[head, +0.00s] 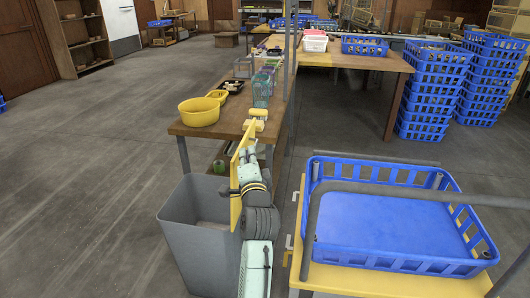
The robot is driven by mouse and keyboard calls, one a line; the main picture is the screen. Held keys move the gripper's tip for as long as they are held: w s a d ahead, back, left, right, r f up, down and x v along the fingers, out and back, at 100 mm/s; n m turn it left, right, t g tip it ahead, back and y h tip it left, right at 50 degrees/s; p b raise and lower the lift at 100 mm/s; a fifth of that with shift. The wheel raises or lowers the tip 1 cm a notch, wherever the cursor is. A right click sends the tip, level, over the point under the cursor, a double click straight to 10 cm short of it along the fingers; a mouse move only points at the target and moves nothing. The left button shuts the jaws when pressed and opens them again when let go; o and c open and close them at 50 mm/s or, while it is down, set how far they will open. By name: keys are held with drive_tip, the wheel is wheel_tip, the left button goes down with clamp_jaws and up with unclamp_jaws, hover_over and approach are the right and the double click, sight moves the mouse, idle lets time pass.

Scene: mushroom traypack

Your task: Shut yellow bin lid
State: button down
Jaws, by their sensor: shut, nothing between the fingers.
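The yellow bin lid (236,186) stands nearly upright, edge-on to me, at the right side of the grey bin (195,245). The bin's mouth is open and its dark inside shows. My arm comes up from the bottom of the head view, close along the right face of the lid. My gripper (250,145) is at the arm's far end, beside the upper part of the lid. It is shut and empty. I cannot tell whether it touches the lid. The lid's hinge is hidden behind my arm.
A wooden table (190,131) stands just behind the bin, with a yellow bowl (199,112) near its corner. A large blue crate (385,225) sits on a yellow cart to the right, inside grey rails. Blue crates (432,90) are stacked farther back. The floor left of the bin is clear.

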drive_tip(key=d+f+m+g+h, duration=0.1)
drive_tip(key=d+f+m, duration=0.1)
drive_tip(key=d+f, duration=0.35)
drive_tip(key=w+p, duration=0.2)
drive_tip(key=w, duration=0.8)
drive_tip(key=shift+w+r, duration=0.15)
drive_tip(key=shift+w, duration=0.05)
